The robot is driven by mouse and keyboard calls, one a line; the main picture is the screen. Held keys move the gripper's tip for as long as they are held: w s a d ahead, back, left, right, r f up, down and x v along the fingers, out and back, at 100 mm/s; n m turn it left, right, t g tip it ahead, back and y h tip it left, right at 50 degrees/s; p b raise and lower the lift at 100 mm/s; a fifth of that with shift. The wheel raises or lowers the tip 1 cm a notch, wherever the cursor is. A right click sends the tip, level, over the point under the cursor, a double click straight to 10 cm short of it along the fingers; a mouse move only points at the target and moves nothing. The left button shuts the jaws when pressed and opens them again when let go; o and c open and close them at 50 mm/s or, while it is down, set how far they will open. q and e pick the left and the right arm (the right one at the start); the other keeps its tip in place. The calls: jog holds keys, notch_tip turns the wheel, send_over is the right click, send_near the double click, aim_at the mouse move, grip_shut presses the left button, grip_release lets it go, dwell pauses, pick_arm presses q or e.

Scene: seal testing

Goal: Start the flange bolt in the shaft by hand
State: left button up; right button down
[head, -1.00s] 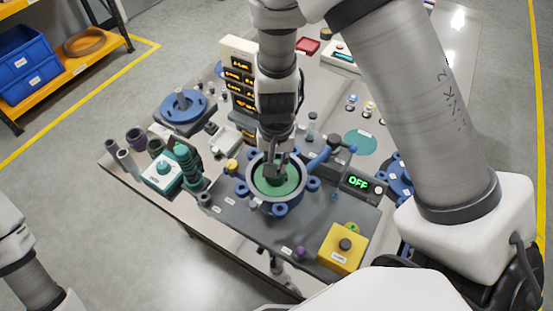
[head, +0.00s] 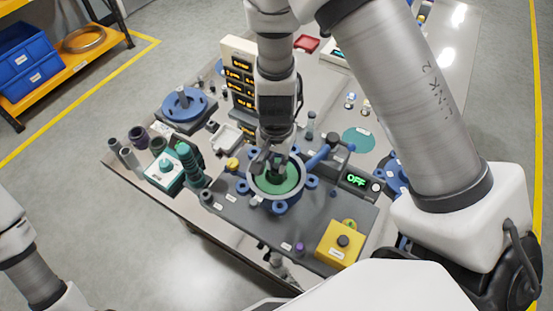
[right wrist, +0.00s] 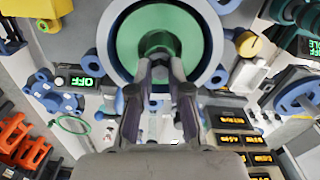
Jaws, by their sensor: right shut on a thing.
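The blue ring-shaped housing (head: 252,193) sits on a grey base plate, with a green disc (head: 289,184) inside it. My right gripper (head: 275,168) points down into the housing from above. In the right wrist view its fingertips (right wrist: 161,66) close at the middle of the green disc (right wrist: 186,35). They are shut on a small dark part, which I take to be the flange bolt (right wrist: 158,48). The fingers mostly hide it, and I cannot tell how deep it sits in the shaft. My left arm shows at the lower left, its gripper out of view.
A yellow button box (head: 335,256) and a display reading OFF (head: 356,180) stand right of the housing. A teal unit (head: 165,172) stands left, a blue flanged part (head: 184,106) behind it, and a panel of lit displays (head: 239,75) at the back. A blue lever (head: 317,158) lies close beside the gripper.

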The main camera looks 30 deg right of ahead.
jog(key=shift+s+f, duration=0.1)
jog(key=shift+s, duration=0.1)
jog(key=shift+m+p, duration=0.9)
jog(key=shift+m, duration=0.4)
jog(key=shift+f+m, duration=0.1)
jog(key=shift+m, duration=0.6)
jog(key=shift+s+p, duration=0.1)
jog(key=shift+p, duration=0.25)
jog(key=shift+m+p, duration=0.55)
jog(key=shift+m, duration=0.55)
jog(key=c, duration=1)
grip_release()
jog(key=shift+w, duration=0.2)
